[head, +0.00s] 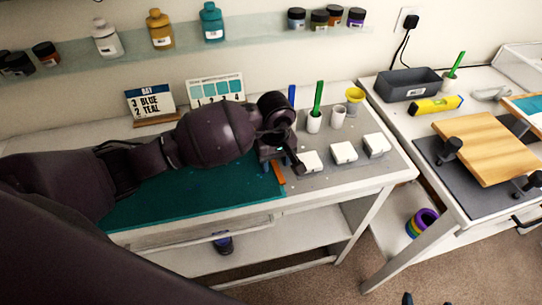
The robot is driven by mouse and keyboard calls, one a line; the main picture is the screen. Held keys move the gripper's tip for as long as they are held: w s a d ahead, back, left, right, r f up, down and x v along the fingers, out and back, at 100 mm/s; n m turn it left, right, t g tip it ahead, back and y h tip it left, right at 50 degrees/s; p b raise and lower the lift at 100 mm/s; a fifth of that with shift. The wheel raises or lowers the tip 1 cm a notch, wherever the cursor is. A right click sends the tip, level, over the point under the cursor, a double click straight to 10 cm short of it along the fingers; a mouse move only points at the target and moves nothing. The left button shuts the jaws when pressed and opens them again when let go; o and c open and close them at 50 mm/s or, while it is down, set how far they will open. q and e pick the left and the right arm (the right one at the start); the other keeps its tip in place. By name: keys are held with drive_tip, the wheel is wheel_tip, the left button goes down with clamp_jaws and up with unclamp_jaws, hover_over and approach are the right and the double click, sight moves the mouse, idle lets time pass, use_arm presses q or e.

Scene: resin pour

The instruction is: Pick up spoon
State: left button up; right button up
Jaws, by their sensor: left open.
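No spoon shows clearly. A green stick (318,96) stands upright in a white cup (313,123) on the grey mat; its lower end is hidden, so I cannot tell if it is a spoon. A blue upright handle (292,93) shows behind my left wrist, mostly hidden. My left gripper (283,162) is open and points down at the left edge of the grey mat. An orange strip (278,173) lies just below it; I cannot tell whether they touch.
Three white boxes (344,152) sit right of my left gripper. A second white cup (338,117) and a yellow funnel (355,97) stand behind. A teal mat (190,196) lies under my left arm. The right table holds a grey bin (408,84) and wooden board (488,148).

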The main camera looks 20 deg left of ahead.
use_arm(q)
clamp_jaws()
idle(0.4)
